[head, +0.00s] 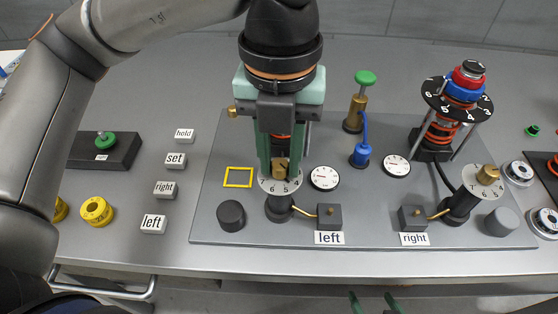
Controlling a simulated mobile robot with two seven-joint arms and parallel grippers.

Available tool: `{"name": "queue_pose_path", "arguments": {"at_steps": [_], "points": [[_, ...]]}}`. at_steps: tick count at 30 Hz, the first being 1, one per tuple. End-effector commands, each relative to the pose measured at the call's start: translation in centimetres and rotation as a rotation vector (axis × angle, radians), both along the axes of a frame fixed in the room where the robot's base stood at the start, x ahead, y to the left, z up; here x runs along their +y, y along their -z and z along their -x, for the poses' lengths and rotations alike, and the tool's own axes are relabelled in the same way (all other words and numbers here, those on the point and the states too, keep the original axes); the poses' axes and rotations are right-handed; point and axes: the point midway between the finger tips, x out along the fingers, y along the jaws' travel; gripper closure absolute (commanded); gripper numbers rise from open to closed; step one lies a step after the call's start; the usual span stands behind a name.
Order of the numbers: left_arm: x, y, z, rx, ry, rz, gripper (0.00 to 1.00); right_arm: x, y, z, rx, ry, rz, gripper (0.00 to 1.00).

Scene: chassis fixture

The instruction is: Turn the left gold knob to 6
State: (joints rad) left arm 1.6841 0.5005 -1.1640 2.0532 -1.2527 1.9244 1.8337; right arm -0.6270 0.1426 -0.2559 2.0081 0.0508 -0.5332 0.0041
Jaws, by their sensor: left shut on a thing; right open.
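The left gold knob (280,168) sits on a white numbered dial (279,187) above the "left" label (329,238). My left gripper (280,176) comes down from above and is shut on the knob, one green finger on each side. Which digit the knob points at cannot be told. The tips of my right gripper (374,302) show at the bottom edge, apart and empty.
The right gold knob (487,175) stands on its own dial at the right. Two round gauges, one beside the left dial (323,178), a blue plug (362,154) and a green-topped post (365,78) stand on the grey panel (370,215). Label blocks lie at left.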

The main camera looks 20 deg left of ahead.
Motion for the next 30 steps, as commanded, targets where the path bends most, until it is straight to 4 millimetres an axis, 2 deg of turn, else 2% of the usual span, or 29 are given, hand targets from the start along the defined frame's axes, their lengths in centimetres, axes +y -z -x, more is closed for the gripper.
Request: {"name": "queue_pose_path", "arguments": {"at_steps": [21,30], "points": [[0.0,0.1,0.0,0.001,0.641,0.000,1.00,0.0,1.9,0.0,0.000,0.000,0.000,0.05],[0.0,0.0,0.0,0.000,0.903,0.000,1.00,0.0,2.0,0.0,-0.001,0.000,0.000,0.05]]}}
